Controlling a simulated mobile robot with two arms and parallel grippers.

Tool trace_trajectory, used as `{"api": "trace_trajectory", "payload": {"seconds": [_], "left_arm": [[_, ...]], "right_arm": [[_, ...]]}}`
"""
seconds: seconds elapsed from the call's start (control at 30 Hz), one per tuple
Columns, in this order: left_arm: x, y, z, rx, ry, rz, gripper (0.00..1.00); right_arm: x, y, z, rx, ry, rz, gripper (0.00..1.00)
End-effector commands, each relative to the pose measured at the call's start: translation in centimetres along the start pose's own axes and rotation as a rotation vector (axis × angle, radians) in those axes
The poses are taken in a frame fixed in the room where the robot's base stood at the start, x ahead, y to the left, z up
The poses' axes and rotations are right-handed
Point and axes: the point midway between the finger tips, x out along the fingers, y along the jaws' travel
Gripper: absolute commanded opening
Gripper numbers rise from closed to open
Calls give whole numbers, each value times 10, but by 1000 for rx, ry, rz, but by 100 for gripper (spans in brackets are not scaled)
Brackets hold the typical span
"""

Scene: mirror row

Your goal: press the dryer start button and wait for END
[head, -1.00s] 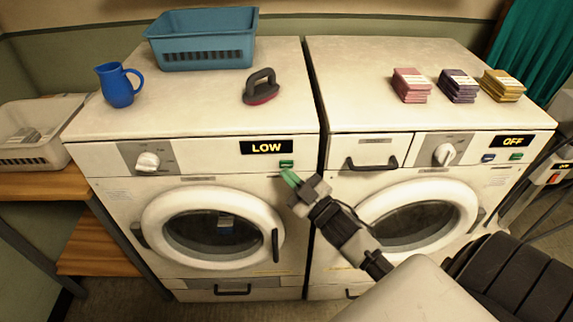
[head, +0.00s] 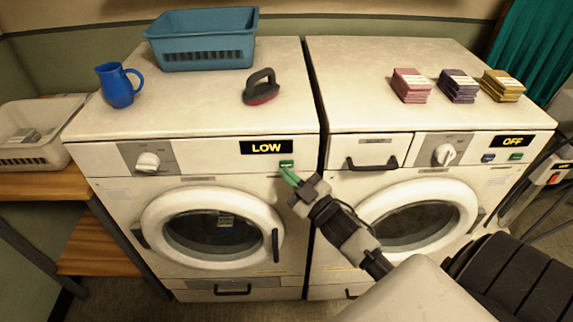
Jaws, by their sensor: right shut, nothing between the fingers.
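The dryer (head: 110,160) is the left machine, with a round door, a dial (head: 148,162) and a display (head: 266,147) reading LOW. Its green start button (head: 286,163) sits below the display's right end. My right gripper (head: 288,175) is shut and empty, its green fingertips just below the button. I cannot tell whether they touch it. My left gripper is not in view.
The right machine (head: 345,125) has a display (head: 513,141) reading OFF. On top stand a blue jug (head: 118,88), a teal basket (head: 205,50), a brush-like handled item (head: 261,88) and folded cloth stacks (head: 411,86). A white basket (head: 35,130) is at left.

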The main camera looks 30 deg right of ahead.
Motion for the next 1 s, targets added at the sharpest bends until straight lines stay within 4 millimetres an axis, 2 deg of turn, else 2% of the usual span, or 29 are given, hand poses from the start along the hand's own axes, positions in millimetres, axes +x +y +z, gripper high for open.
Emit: {"api": "trace_trajectory", "payload": {"seconds": [1.0], "left_arm": [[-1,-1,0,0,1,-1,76]], "right_arm": [[8,6,6,0,0,0,0]]}}
